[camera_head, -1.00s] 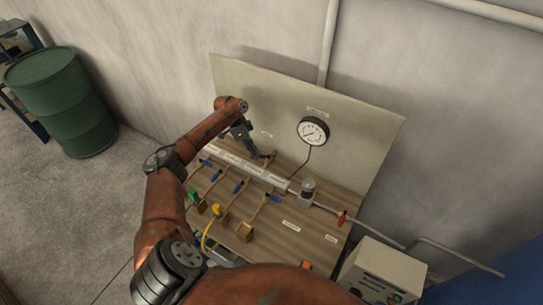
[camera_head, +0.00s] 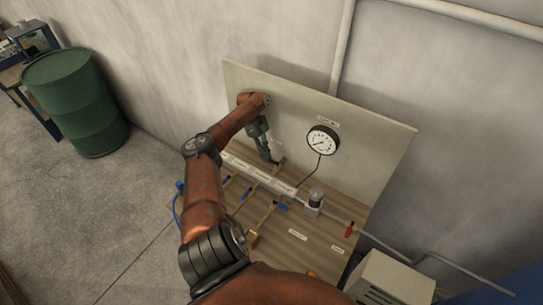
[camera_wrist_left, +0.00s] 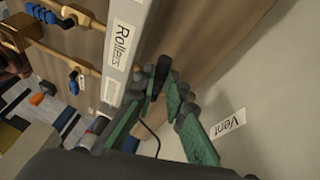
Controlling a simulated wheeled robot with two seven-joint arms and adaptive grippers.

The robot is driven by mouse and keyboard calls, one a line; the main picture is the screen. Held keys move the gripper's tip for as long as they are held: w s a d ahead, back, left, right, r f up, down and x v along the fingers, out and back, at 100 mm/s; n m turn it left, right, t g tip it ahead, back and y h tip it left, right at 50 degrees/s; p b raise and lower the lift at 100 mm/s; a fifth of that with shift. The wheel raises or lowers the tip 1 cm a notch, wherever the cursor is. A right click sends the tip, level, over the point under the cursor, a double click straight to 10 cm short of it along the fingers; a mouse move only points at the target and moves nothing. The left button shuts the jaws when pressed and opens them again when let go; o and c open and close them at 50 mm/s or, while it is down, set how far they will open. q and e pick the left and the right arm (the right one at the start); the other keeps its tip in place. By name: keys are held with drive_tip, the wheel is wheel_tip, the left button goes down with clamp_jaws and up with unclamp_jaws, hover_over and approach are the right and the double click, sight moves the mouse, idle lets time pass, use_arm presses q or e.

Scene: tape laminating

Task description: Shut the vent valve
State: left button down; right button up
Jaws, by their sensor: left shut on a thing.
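My left gripper (camera_head: 272,160) reaches down behind the white manifold bar on the wooden bench, close to the upright panel. In the left wrist view its green fingers (camera_wrist_left: 166,98) are shut on the black handle of the vent valve (camera_wrist_left: 162,70). The handle's tip shows beyond the fingertips; the valve's body is largely hidden. A "Vent" label (camera_wrist_left: 228,123) is on the pale surface beside the gripper. My right gripper is not in view.
A "Rollers" label (camera_wrist_left: 122,42) marks the manifold bar (camera_head: 262,178). Blue-handled valves (camera_wrist_left: 50,15) stand in front of it. A round gauge (camera_head: 322,140) hangs on the panel. A red handle (camera_head: 349,229) is on the pipe at right. A grey box (camera_head: 393,279) stands right of the bench.

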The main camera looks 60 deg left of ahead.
use_arm(q)
drive_tip(key=c, duration=2)
unclamp_jaws()
drive_tip(key=shift+o, duration=0.2)
drive_tip(key=v, duration=0.7)
drive_tip(key=shift+a+r, duration=0.15)
drive_tip(key=shift+r, duration=0.1)
drive_tip(key=shift+c, duration=0.4)
